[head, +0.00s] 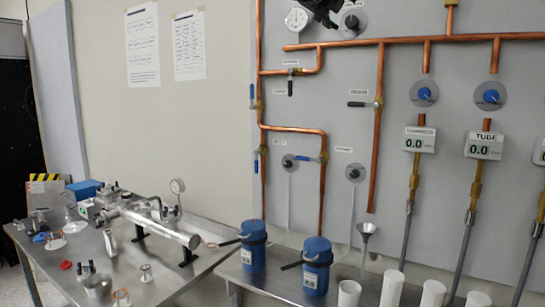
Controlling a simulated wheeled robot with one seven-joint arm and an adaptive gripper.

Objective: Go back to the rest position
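A dark mechanical part, which looks like my gripper (322,10), shows at the top edge of the head view. It is cut off by the frame, in front of the grey wall panel, between a round pressure gauge (297,19) and a grey knob (353,21). Its fingers cannot be made out, so I cannot tell whether it is open or shut. No held thing shows at it. The rest of my arm is out of view.
Copper pipes (378,150) with valves run across the panel. A metal chamber (150,222) and small parts crowd the left steel table (205,278). White cylinders (392,288) stand at lower right.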

